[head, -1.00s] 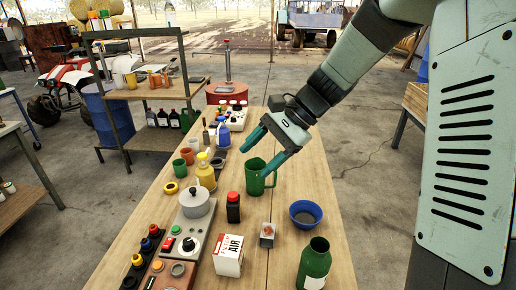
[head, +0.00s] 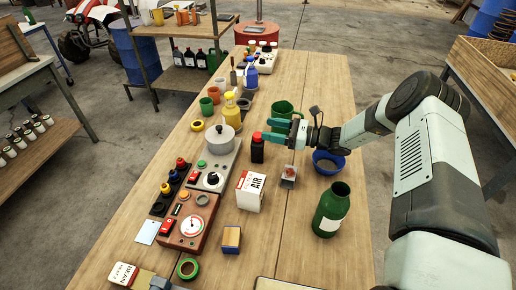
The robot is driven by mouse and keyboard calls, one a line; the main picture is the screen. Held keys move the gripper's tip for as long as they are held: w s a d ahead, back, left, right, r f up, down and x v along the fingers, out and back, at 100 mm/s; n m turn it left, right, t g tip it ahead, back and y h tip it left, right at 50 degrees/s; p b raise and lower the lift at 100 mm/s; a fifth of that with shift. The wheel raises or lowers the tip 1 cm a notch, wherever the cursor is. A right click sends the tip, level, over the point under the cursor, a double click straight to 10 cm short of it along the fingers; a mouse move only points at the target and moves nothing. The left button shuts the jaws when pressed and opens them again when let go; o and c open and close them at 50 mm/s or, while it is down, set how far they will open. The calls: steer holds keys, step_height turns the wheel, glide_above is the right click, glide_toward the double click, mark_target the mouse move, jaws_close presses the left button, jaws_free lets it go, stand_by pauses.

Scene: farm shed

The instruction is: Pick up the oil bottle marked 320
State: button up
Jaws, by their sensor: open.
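I cannot read the number 320 on any bottle. A small dark bottle with a red cap (head: 257,152) stands upright on the workbench, left of my gripper. My gripper (head: 266,130) is open, with its teal fingers pointing left and their tips close to the red cap. Nothing shows between the fingers, and I cannot tell whether they touch the cap.
A green mug (head: 284,108) is just behind my gripper. A blue bowl (head: 327,164) lies below my wrist. A white-and-red AIR box (head: 250,191) stands in front of the dark bottle. A grey pot (head: 221,138) and control boxes (head: 192,222) line the left.

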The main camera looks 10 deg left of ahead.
mark_target(258, 135)
steer(key=a+f, duration=0.2)
steer(key=a, duration=0.1)
steer(key=a+f, duration=0.1)
steer(key=a, duration=0.1)
steer(key=shift+w+f, duration=0.1)
steer(key=shift+f, duration=0.25)
jaws_close()
stand_by(0.3)
